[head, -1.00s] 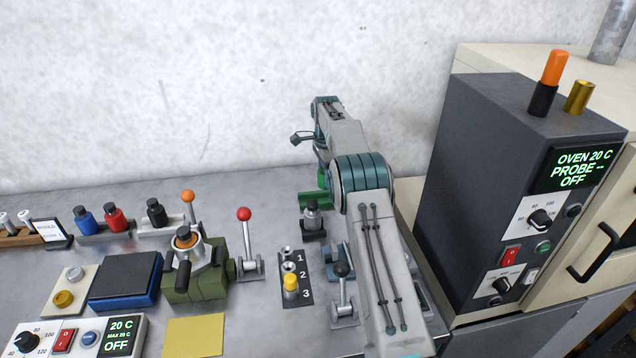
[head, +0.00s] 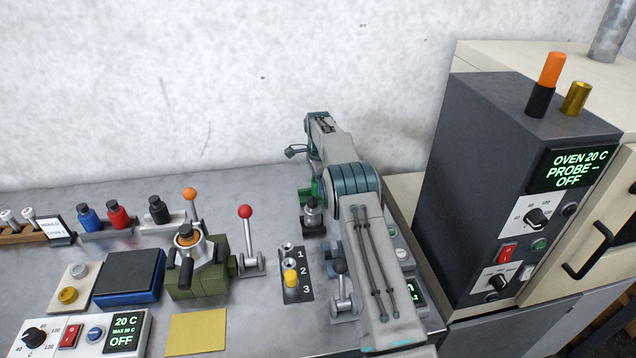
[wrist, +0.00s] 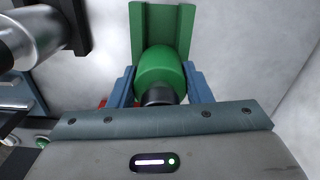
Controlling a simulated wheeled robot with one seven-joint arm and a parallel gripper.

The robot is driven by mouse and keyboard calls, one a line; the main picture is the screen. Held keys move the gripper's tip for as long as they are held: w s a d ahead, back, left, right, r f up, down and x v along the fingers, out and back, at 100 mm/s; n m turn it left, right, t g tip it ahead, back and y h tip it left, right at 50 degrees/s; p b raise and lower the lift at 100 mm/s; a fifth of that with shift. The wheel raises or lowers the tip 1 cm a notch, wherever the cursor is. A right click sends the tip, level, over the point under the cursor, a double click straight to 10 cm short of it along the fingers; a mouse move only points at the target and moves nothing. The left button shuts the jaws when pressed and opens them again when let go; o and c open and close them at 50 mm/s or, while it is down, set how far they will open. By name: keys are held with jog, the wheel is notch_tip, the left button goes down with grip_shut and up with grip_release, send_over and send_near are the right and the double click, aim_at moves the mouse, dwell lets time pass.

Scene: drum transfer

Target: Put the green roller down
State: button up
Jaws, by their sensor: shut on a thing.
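The green roller (wrist: 160,70), with a dark grey end, is between the blue fingers of my gripper (wrist: 160,88) in the wrist view. My gripper is shut on it. A green cradle (wrist: 183,25) with raised side walls is directly behind the roller. I cannot tell whether the roller touches the cradle. In the head view my arm hides the fingers, and only a bit of green (head: 304,191) shows beside the arm near the wall.
A small dark stand with a metal post (head: 312,210) is close left of my arm. A black-knobbed lever (head: 341,290) and a numbered plate (head: 297,275) are nearer. The dark oven controller (head: 500,170) stands to the right. The wall is close behind.

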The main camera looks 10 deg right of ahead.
jog(key=o, duration=1.2)
jog(key=shift+o, duration=0.2)
